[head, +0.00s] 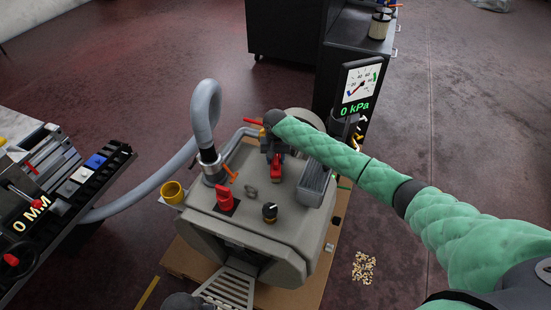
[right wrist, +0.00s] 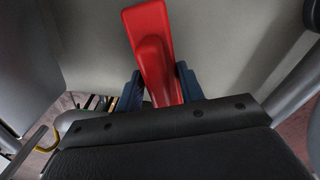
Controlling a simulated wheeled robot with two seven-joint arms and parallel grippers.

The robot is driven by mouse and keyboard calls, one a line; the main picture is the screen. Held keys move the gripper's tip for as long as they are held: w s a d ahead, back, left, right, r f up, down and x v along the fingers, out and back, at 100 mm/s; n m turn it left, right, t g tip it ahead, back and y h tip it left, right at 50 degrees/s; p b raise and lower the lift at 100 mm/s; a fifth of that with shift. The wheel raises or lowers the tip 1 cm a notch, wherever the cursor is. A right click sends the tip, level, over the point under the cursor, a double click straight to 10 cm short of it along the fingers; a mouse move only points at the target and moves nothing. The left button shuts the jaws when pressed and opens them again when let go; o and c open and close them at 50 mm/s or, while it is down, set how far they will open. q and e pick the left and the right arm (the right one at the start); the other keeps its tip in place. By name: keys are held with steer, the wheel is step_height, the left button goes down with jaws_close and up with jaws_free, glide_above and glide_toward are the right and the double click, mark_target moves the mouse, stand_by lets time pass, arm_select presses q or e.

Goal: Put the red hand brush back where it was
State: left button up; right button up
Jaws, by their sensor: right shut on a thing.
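My right gripper (head: 274,147) is above the top of the grey machine (head: 255,222), its arm reaching in from the right. It is shut on a red piece (head: 277,168), which I take to be the red hand brush. In the right wrist view the red piece (right wrist: 150,45) stands between the two blue fingers of the right gripper (right wrist: 160,85). Its bristles do not show. I cannot tell whether it touches the machine top. My left gripper does not show.
A gauge display (head: 358,92) stands behind right. Pale bits (head: 363,267) lie on the floor.

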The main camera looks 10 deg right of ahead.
steer(key=o, duration=0.9)
steer(key=shift+r, duration=0.15)
steer(key=shift+r, duration=0.25)
arm_select(q)
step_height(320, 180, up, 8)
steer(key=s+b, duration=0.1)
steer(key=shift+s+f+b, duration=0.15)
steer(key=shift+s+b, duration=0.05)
steer(key=shift+b, duration=0.2)
arm_select(e)
step_height(320, 180, up, 11)
steer(key=shift+r, duration=0.15)
